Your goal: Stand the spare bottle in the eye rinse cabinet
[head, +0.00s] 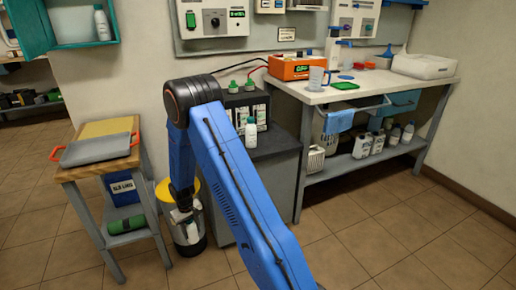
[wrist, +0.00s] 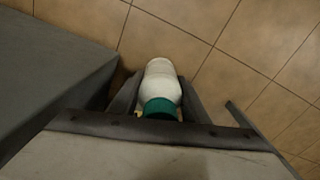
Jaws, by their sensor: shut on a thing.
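My gripper (head: 186,222) hangs low beside the dark battery cabinet in the head view. In the wrist view my gripper (wrist: 158,97) is shut on a white bottle with a green cap (wrist: 160,78). The cap is nearest the palm and the white body points away, over the floor tiles. In the head view only a small white part of the held bottle shows. My gripper is well below and right of this cabinet.
Another white bottle with a teal cap (head: 251,132) stands on the dark cabinet (head: 275,142). A wooden-topped table with a grey tray (head: 97,150) is left of my arm. A yellow-rimmed bin (head: 163,190) is right by my gripper. A workbench (head: 345,95) stands at the right.

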